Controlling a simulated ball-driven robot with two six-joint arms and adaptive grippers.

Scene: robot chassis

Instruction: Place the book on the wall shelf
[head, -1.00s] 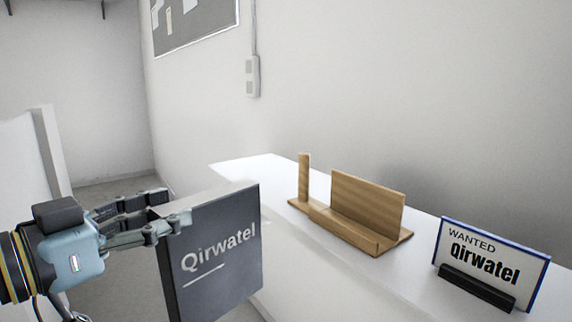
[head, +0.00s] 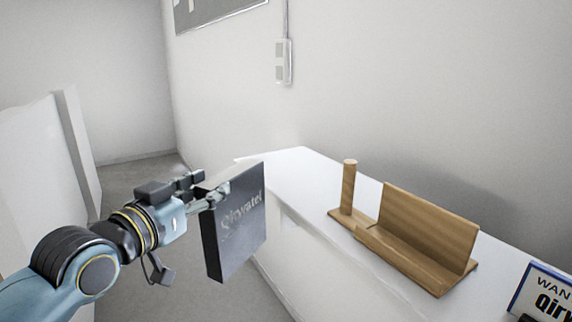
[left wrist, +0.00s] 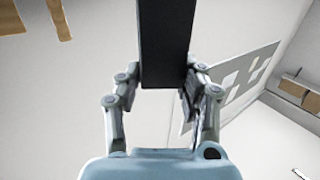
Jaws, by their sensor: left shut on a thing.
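The book (head: 236,230) is dark grey with pale lettering on its cover. My left gripper (head: 210,194) is shut on its near edge and holds it upright, slightly tilted, in the air left of the white counter. In the left wrist view the book (left wrist: 166,40) shows as a dark band between the two fingers of my left gripper (left wrist: 163,84). I cannot make out a wall shelf with certainty; a small brown ledge-like thing (left wrist: 293,90) shows at the right of the left wrist view. My right gripper is not in view.
A white counter (head: 290,165) runs along the wall. On it stand a wooden holder with a post (head: 425,225) and a blue-edged sign (head: 541,290), cut off by the frame. A low white partition (head: 40,160) is at left. Grey floor lies clear between.

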